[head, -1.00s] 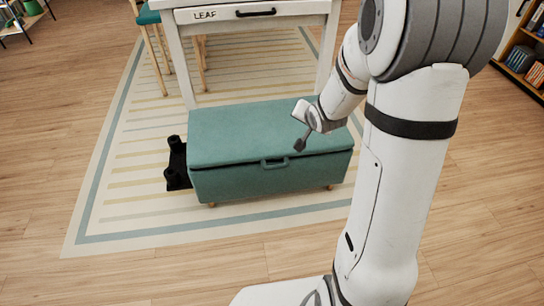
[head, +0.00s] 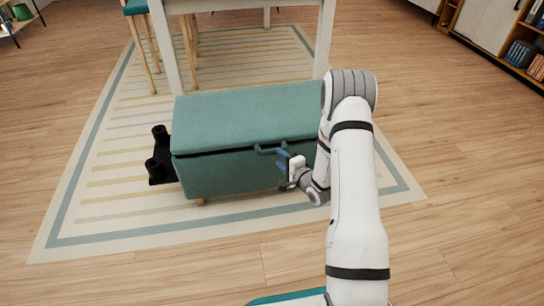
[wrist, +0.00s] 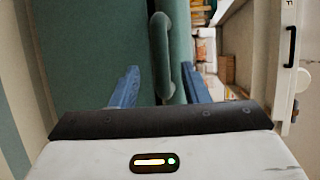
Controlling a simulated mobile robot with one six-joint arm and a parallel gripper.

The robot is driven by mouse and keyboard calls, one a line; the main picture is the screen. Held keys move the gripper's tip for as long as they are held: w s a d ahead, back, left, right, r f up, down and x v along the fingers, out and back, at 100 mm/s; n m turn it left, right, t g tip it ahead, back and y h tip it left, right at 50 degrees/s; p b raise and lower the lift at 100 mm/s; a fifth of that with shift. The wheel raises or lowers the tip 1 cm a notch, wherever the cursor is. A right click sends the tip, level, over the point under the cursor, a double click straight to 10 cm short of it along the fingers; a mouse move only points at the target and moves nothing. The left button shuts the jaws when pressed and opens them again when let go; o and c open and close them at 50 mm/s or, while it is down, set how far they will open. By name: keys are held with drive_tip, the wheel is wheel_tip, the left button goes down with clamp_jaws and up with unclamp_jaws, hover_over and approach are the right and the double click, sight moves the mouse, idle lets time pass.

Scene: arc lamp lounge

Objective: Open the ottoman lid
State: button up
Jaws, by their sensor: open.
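The teal ottoman (head: 225,175) stands on the striped rug, and its lid (head: 240,115) looks shut, with a dark seam under its front edge. A teal bar handle (head: 266,151) sticks out from the lid's front edge. My gripper (head: 282,160) is at the ottoman's front, by the handle's right end. In the wrist view, the handle (wrist: 162,50) lies between my two blue fingers (wrist: 160,88), which are open. The ottoman's front panel (wrist: 90,50) fills the left, and the lid edge (wrist: 181,40) shows right of the handle. I cannot tell whether a finger touches the handle.
A black object with upright round parts (head: 160,160) sits against the ottoman's left side. A white table (head: 250,5) stands behind it, with a teal-seated stool (head: 137,7) at left. A shelf with books (head: 525,55) is far right. The floor in front is clear.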

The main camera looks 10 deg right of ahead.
sight(274, 153)
drive_tip(key=b+x, duration=0.2)
drive_tip(key=x, duration=0.4)
drive_tip(key=shift+w, duration=0.1)
clamp_jaws()
idle(0.3)
